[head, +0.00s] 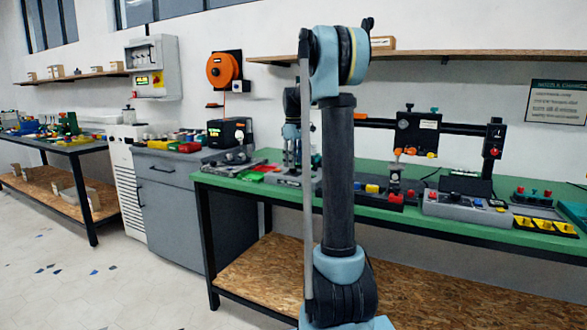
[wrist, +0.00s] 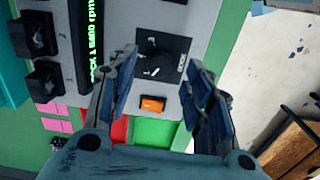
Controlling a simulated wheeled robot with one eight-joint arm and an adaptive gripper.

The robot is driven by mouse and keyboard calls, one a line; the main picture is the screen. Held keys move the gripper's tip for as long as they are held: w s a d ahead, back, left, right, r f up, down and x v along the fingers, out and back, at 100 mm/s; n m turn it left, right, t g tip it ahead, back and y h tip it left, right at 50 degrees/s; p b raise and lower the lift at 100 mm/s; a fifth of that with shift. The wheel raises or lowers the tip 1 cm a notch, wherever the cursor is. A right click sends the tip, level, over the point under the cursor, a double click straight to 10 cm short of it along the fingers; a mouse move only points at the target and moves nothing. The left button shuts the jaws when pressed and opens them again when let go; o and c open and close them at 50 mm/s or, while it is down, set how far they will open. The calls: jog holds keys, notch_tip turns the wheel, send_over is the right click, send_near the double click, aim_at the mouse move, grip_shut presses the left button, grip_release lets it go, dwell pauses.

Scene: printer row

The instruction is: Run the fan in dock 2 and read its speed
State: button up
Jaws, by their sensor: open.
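In the wrist view a grey test panel (wrist: 205,18) lies below my gripper (wrist: 165,95). My gripper is open and empty, its fingers on either side of a black rotary knob (wrist: 157,62) and an orange rocker switch (wrist: 153,104). I cannot tell how far above them it is. A dark display strip (wrist: 94,40) shows green sideways text with "DOCK" and "rpm"; its digits are hard to read. Two black blocky units (wrist: 35,35) sit left of the display; I cannot tell whether they hold fans. In the head view the panel (head: 292,178) is partly hidden by my arm.
A green tray (wrist: 155,132) and a red one (wrist: 120,130) lie beside the panel, with pink pads (wrist: 55,125) nearby. The green bench (head: 470,228) carries several other devices to the right. A grey cabinet (head: 175,195) stands left, with open floor (head: 60,265) in front.

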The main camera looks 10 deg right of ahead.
aim_at(293, 171)
jog(key=shift+f, duration=1.25)
jog(key=shift+c, duration=0.2)
jog(key=c, duration=1)
jog(key=shift+c, duration=0.2)
jog(key=m, duration=0.5)
jog(key=shift+m, duration=0.3)
jog(key=m, duration=0.6)
